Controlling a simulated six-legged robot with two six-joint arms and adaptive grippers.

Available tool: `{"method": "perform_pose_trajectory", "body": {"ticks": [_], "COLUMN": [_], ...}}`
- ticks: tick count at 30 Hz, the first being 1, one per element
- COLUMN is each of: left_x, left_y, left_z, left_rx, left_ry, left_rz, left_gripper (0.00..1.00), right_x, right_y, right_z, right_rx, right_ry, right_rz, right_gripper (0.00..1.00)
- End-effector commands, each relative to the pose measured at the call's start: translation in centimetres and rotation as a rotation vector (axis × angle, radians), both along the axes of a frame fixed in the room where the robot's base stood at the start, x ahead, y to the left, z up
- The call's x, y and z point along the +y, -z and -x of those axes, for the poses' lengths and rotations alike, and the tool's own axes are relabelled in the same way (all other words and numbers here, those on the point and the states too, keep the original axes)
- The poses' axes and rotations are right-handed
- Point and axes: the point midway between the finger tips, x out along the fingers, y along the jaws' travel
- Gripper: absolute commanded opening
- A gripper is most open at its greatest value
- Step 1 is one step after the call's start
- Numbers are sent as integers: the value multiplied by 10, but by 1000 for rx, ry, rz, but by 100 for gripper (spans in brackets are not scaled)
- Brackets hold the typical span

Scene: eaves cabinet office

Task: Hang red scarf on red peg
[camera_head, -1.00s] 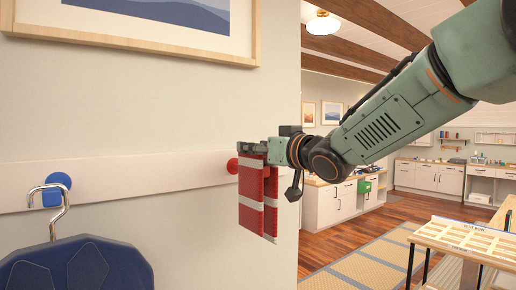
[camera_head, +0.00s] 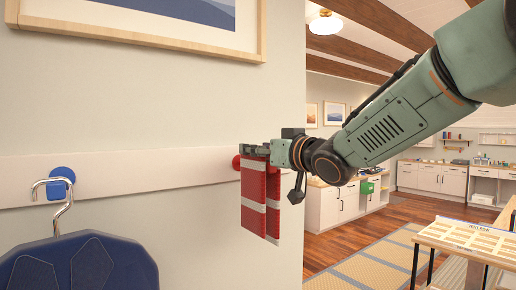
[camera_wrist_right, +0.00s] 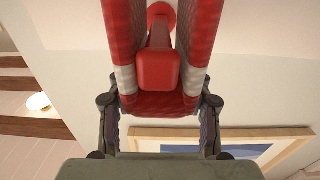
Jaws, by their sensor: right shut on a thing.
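The red scarf (camera_head: 254,198) has pale bands and hangs folded, its two strands down, just in front of the wall board. My right gripper (camera_head: 256,150) is shut on the scarf's folded top. In the right wrist view the red peg (camera_wrist_right: 158,70) shows between the two strands of the scarf (camera_wrist_right: 202,42), with the fold (camera_wrist_right: 158,103) running across near its end. The peg (camera_head: 236,161) sticks out of the board at the scarf's left edge and is partly hidden. I cannot tell whether the fold touches the peg. My left gripper is not in view.
A blue peg (camera_head: 62,178) on the pale board (camera_head: 150,178) holds a metal hook (camera_head: 62,215) with a dark blue thing (camera_head: 80,265) below. A framed picture (camera_head: 170,40) hangs above. The wall ends right of the scarf; a table (camera_head: 470,238) stands at far right.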

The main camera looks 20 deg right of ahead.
Motion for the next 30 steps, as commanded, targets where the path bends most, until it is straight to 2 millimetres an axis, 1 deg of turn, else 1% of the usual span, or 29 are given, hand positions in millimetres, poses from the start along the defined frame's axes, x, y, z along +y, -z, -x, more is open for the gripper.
{"method": "perform_pose_trajectory", "body": {"ticks": [3, 14, 15, 24, 30], "left_x": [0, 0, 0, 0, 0], "left_y": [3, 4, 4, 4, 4], "left_z": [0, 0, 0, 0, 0], "left_rx": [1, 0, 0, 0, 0], "left_ry": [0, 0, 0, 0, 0], "left_rz": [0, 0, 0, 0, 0], "left_gripper": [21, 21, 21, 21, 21], "right_x": [0, 1, 1, 1, 1], "right_y": [5, 9, 10, 8, 7], "right_z": [-2, -5, -5, -5, -5], "right_rx": [-1, 6, 7, 3, 1], "right_ry": [0, 1, 1, 1, 1], "right_rz": [0, 2, 2, 1, 0], "right_gripper": [0, 0, 53, 77, 77]}}
